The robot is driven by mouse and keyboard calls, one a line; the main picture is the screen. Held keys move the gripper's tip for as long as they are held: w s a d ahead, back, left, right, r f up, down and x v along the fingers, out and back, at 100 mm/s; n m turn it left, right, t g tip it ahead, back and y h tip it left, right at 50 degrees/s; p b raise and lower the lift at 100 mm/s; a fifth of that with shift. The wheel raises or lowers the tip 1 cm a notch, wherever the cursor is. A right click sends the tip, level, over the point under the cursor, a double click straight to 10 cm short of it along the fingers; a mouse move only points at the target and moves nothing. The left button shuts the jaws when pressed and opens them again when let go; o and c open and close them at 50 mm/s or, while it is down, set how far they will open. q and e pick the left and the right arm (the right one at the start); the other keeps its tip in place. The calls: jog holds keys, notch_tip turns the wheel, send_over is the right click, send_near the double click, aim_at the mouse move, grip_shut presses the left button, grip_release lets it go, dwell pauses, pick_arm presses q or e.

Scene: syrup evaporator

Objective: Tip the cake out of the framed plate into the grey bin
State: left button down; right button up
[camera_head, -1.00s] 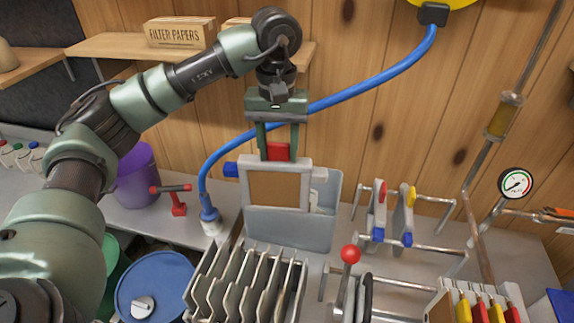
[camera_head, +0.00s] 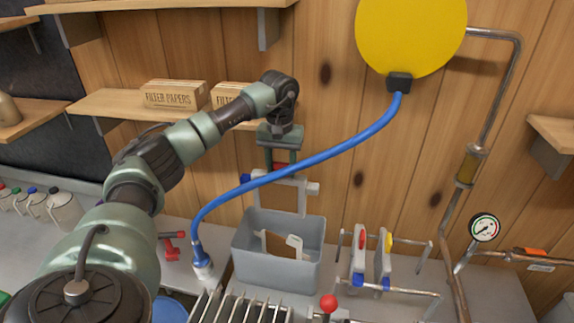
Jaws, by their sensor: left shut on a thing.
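My left gripper (camera_head: 283,160) is shut on the red-handled top of the framed plate (camera_head: 303,198) and holds it upright above the back of the grey bin (camera_head: 278,272). The plate has a pale frame with a blue knob on its left and a pale knob on its right. Its opening looks wood-brown; I cannot tell whether that is cake or the wall behind. The open-topped bin stands on the counter and hides the plate's lower edge. Pale and brown shapes show inside the bin, too small to identify. My right gripper is out of view.
A blue hose (camera_head: 330,150) crosses in front of my gripper, up to a yellow disc (camera_head: 410,35). Upright plates on a rail (camera_head: 383,262) stand right of the bin. A grey ribbed rack (camera_head: 240,308) is in front. A shelf with boxes (camera_head: 173,94) is behind.

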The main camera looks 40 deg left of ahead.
pick_arm(q)
jog(key=b, duration=0.1)
jog(key=s+f+t+b, duration=0.1)
jog(key=b, duration=0.1)
jog(key=shift+s+d+f+t+y, duration=0.2)
jog(key=shift+s+d+t+y, duration=0.1)
jog(key=shift+d+y, duration=0.1)
jog(key=s+d+f+t+y+b, duration=0.3)
jog(key=s+f+t+b, duration=0.3)
jog(key=b, duration=2)
jog(key=shift+d+t+y, duration=0.15)
jog(key=shift+t+y, duration=0.55)
jog(key=shift+t, duration=0.2)
